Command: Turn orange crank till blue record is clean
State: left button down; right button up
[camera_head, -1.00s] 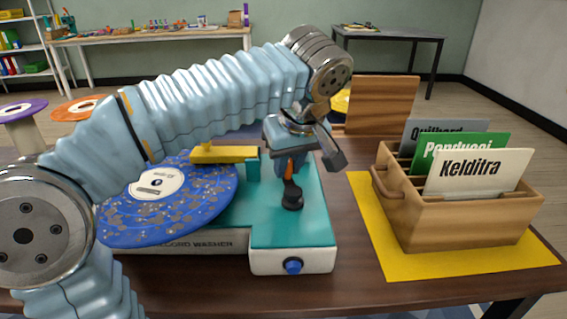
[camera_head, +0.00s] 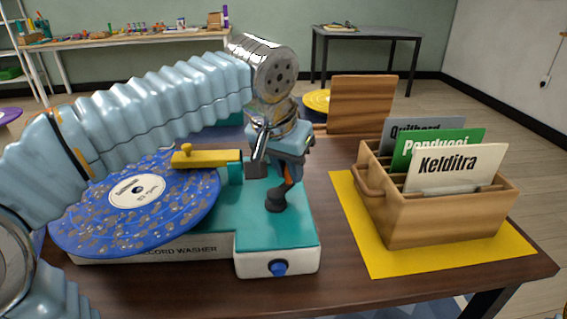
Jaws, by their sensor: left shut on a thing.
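The blue record (camera_head: 190,195) lies on the teal and white record washer (camera_head: 278,236), its surface covered with grey-brown specks. A yellow arm (camera_head: 206,158) reaches over the record from a teal post. The orange crank (camera_head: 286,188) stands on the washer's top, right of the record, above a dark base (camera_head: 276,200). My left gripper (camera_head: 278,168) is over the crank, shut on its upper part, which the gripper hides. My right gripper is out of view.
A blue knob (camera_head: 279,268) is on the washer's front. A wooden crate (camera_head: 440,220) with labelled divider cards stands on a yellow mat (camera_head: 350,215) at the right. A wooden rack (camera_head: 360,104) with a yellow record (camera_head: 317,101) is behind.

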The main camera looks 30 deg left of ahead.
pick_arm(q)
jog(key=m, duration=0.1)
jog(key=d+m+h, duration=0.1)
jog(key=m, duration=0.2)
jog(key=shift+s+d+m+g+h+p, duration=0.2)
jog(key=shift+s+m+g+h+p, duration=0.1)
jog(key=shift+s+h+p, duration=0.1)
jog(key=m, duration=0.2)
jog(key=d+m+h, duration=0.1)
jog(key=shift+s+m+g, duration=0.35)
jog(key=shift+m+g, duration=0.05)
jog(key=m, duration=0.1)
jog(key=s+m+g+h, duration=0.1)
jog(key=m, duration=0.1)
jog(key=shift+d+p, duration=0.2)
jog(key=shift+p, duration=0.2)
jog(key=shift+s+m+g, duration=0.25)
jog(key=shift+m+g, duration=0.05)
jog(key=shift+m, duration=0.6)
jog(key=shift+s+m+g, duration=0.25)
jog(key=shift+m+g, duration=0.05)
jog(key=shift+m, duration=0.6)
jog(key=c, duration=1)
grip_release()
jog(key=shift+c, duration=0.2)
